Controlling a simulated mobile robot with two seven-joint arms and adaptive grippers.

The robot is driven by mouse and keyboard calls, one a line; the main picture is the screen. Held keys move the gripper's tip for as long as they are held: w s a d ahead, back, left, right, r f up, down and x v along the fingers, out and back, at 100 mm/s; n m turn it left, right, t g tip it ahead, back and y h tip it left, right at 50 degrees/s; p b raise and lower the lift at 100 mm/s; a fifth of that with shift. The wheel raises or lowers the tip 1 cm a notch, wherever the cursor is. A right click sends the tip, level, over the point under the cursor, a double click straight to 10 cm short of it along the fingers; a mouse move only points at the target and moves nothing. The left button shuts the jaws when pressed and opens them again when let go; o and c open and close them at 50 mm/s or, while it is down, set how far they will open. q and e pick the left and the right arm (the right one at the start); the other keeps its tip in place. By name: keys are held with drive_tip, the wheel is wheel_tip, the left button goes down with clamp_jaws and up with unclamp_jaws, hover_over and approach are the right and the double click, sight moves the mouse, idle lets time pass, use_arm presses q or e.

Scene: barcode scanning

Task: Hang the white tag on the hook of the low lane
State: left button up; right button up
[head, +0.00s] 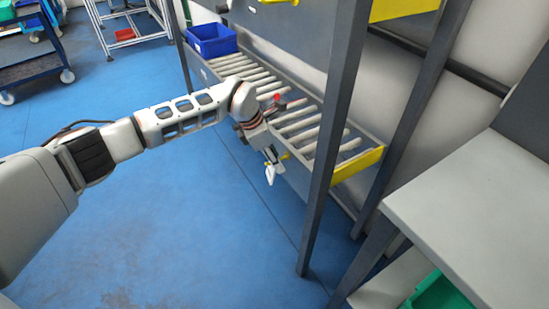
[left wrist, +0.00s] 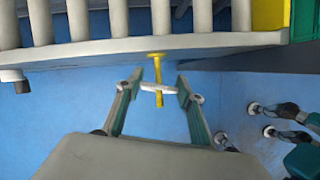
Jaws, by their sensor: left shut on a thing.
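The low lane (head: 303,128) is a sloping roller rack with grey rails and pale rollers. Its rail also runs across the top of the left wrist view (left wrist: 100,50). A yellow hook (left wrist: 157,58) sticks out from that rail; it shows small in the head view (head: 286,156). My left gripper (left wrist: 156,88) is shut on the white tag (left wrist: 145,86), seen nearly edge-on between the fingertips. In the head view the tag (head: 270,175) hangs below the gripper. The tag and hook overlap in the left wrist view; I cannot tell whether the hook passes through it. My right gripper is not in view.
A blue bin (head: 211,40) sits at the far end of the lane. A dark rack post (head: 333,130) stands right of my left gripper. A grey tabletop (head: 480,205) is at the right, with a green container (head: 440,293) below. The blue floor at left is open.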

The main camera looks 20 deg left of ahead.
use_arm(q)
drive_tip(key=o, duration=0.9)
